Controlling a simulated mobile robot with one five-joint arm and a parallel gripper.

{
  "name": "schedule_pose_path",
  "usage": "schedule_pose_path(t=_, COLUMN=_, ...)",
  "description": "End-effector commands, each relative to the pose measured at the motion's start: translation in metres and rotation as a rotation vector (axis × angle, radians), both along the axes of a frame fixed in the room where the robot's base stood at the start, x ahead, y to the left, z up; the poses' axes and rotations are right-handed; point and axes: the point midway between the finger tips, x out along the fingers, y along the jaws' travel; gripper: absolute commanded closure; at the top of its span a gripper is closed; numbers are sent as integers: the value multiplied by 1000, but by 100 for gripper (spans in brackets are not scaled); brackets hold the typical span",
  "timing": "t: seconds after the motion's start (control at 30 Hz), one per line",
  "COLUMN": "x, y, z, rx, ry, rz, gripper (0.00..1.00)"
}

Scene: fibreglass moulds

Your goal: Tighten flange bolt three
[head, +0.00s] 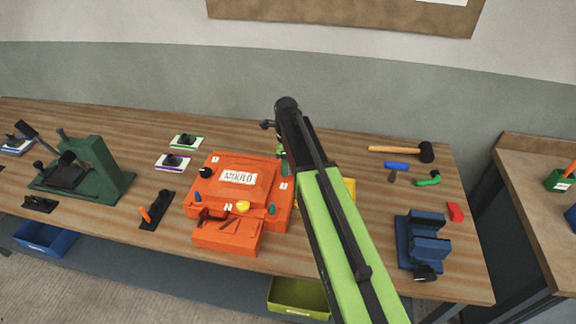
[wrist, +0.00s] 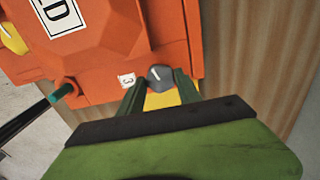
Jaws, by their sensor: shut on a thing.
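The orange mould (head: 205,190), with a plate reading MOULD, lies on the wooden bench; its corner fills the upper left of the wrist view (wrist: 100,60). Flange bolt three, a dark grey knob (wrist: 159,73), stands at the mould's edge beside a white label marked 3 (wrist: 127,80). My gripper (wrist: 161,83) has one dark green finger on each side of this knob and is shut on it. In the head view my arm hides the bolt and most of the gripper.
A yellow item (head: 348,190) lies right of the mould, partly behind my arm. A green fixture (head: 110,165) stands left, a blue vice (head: 425,240) right. A mallet (head: 425,152) lies at the back right.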

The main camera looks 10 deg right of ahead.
Motion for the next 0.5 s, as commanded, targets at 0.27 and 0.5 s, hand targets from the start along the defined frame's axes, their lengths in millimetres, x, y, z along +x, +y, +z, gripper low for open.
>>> schedule_pose_path(t=0.27, x=-3, y=0, z=0, rx=1, ry=7, rz=-98, gripper=100)
schedule_pose_path(t=0.5, x=-3, y=0, z=0, rx=0, ry=8, rz=-123, gripper=100)
